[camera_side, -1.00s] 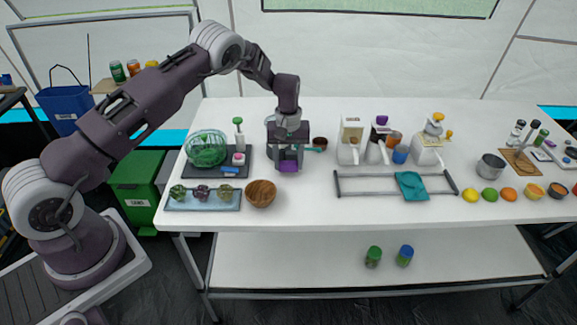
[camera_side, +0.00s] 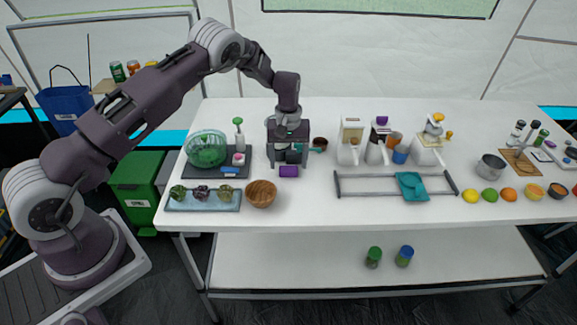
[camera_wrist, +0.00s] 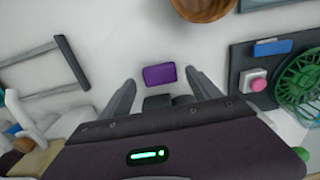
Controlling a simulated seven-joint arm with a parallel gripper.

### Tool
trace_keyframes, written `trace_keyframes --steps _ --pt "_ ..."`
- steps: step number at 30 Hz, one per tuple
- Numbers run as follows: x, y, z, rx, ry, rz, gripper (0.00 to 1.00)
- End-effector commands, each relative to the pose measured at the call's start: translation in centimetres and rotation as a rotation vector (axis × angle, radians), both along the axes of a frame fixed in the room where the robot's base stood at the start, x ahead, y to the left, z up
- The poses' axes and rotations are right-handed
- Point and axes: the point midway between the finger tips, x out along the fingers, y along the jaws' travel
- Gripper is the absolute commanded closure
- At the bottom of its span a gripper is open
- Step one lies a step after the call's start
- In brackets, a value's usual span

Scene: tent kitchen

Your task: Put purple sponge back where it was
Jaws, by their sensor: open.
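The purple sponge (camera_side: 288,171) lies on the white table, just right of the wooden bowl and in front of my gripper (camera_side: 288,160) in the side view. In the wrist view the purple sponge (camera_wrist: 159,75) appears between the tips of my gripper's fingers (camera_wrist: 161,76), with a gap on each side. My gripper is open and empty, pointing down. I cannot tell its exact height above the table.
A wooden bowl (camera_side: 261,194) is near. A grey rack (camera_side: 358,184) with a teal cloth (camera_side: 411,186) lies right. Kitchen appliances stand behind it.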

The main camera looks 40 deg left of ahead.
Motion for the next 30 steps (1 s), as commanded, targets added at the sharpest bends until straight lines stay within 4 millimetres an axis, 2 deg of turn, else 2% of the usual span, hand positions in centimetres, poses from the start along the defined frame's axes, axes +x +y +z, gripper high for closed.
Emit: trace_keyframes --steps 3,9,12,18,20,23,25,27,29,30 --pt "0.2 0.0 3.6 0.001 -0.006 -0.001 0.29" --pt "0.1 0.0 8.2 0.001 -0.004 -0.001 0.29" --pt "0.0 0.0 9.3 0.001 -0.002 -0.001 0.29" --pt "0.0 0.0 10.0 0.001 -0.002 -0.001 0.29" --pt "-0.2 -0.2 10.9 -0.003 -0.010 -0.006 0.29" --pt "-1.4 -1.0 15.8 -0.018 -0.057 -0.042 0.29" --pt "-3.8 -2.2 20.8 -0.034 -0.106 -0.096 0.29" --pt "-7.2 -3.7 25.7 -0.043 -0.161 -0.169 0.29" --pt "-10.9 -5.0 29.3 -0.043 -0.210 -0.242 0.29" --pt "-13.7 -5.9 31.3 -0.038 -0.242 -0.296 0.29"
